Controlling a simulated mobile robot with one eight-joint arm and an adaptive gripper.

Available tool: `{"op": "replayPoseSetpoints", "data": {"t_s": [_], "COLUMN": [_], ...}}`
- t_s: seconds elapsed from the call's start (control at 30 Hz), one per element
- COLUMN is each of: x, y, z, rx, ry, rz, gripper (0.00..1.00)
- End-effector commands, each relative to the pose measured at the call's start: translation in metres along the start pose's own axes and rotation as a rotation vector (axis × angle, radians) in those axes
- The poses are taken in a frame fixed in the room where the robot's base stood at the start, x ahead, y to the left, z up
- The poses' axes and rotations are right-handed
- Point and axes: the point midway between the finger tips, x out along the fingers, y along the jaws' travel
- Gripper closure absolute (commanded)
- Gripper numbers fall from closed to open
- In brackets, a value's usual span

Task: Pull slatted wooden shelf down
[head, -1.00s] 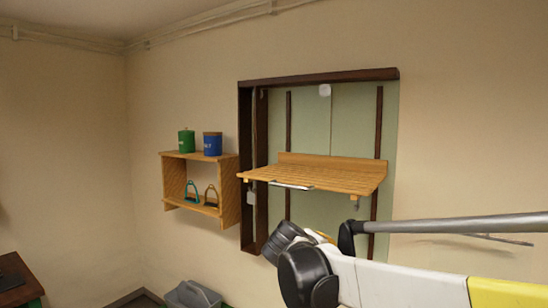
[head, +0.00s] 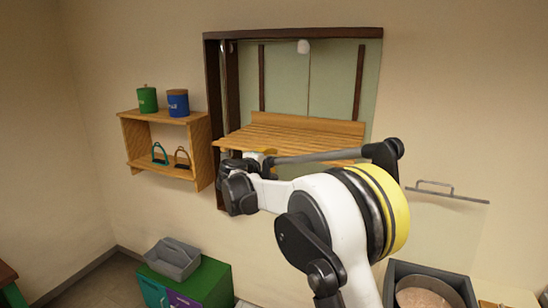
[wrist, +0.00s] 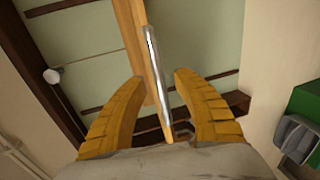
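The slatted wooden shelf (head: 290,135) lies flat in the dark-framed wall recess, with its front edge partly hidden behind my arm. In the wrist view its light wood edge (wrist: 131,30) runs down between my fingers, with a metal bar handle (wrist: 153,65) along it. My gripper (wrist: 158,77) is open; its two yellow fingers stand on either side of the shelf edge and handle, with gaps visible. In the head view my gripper is mostly hidden behind my wrist at the shelf's front left.
A small wall shelf (head: 203,155) with green (head: 147,100) and blue (head: 178,104) canisters and stirrups hangs left of the recess. Below are a green cabinet (head: 210,280) with a grey caddy (head: 173,258) and a dark bin (head: 430,270). A clear panel (head: 440,225) is at right.

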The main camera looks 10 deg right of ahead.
Motion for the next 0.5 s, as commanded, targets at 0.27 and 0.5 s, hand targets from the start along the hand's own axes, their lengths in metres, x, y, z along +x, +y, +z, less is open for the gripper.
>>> {"op": "replayPoseSetpoints", "data": {"t_s": [0.27, 0.5], "x": [0.026, 0.027], "y": [0.000, 0.000], "z": [0.000, 0.000], "rx": [0.000, 0.000], "ry": [0.000, 0.000], "rz": [0.000, 0.000], "gripper": [0.64, 0.64]}}
